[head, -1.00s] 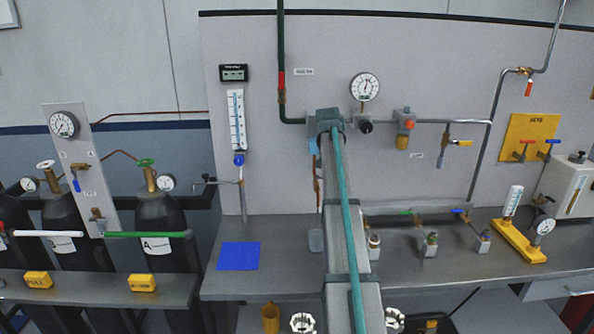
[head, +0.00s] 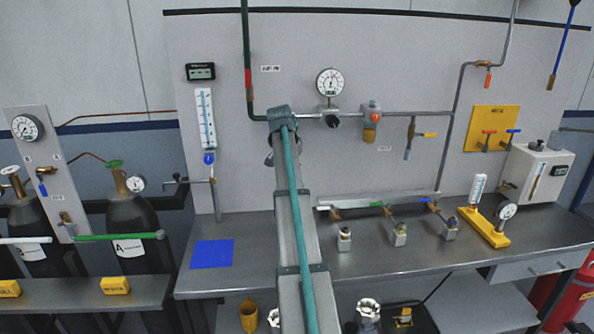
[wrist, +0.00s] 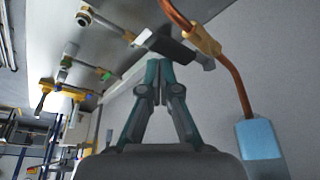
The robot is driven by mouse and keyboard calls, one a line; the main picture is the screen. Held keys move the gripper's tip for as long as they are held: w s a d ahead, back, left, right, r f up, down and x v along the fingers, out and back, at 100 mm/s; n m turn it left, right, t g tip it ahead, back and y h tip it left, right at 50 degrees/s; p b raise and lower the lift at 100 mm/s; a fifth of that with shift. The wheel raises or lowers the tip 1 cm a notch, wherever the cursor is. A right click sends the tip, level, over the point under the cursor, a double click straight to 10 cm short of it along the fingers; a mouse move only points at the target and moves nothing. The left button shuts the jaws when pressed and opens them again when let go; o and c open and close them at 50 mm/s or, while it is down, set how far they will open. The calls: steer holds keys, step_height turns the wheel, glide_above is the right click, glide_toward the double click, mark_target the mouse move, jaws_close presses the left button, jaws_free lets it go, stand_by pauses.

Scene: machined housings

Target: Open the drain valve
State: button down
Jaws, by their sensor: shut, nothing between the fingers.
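In the wrist view, a copper tube (wrist: 235,80) with a brass fitting (wrist: 204,40) runs down to a light blue block (wrist: 259,138). A dark flat piece (wrist: 168,44) reaches from beside the fitting across my fingertips; it may be the drain valve's lever, but I cannot be sure. My gripper (wrist: 158,98) is shut and empty, its tips just short of this piece; I cannot tell whether they touch. In the head view my arm hides the gripper and this tube.
The back panel carries a round gauge (head: 330,82), an orange-topped unit (head: 372,117) and a yellow-handled valve (head: 410,140). A blue mat (head: 212,254) lies left.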

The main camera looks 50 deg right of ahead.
steer(key=shift+w+a, duration=0.15)
steer(key=shift+a, duration=0.55)
stand_by(0.4)
steer(key=s+d, duration=0.3)
step_height(320, 180, up, 10)
steer(key=w+a+b, duration=0.2)
steer(key=shift+w+f, duration=0.2)
steer(key=shift+f, duration=0.05)
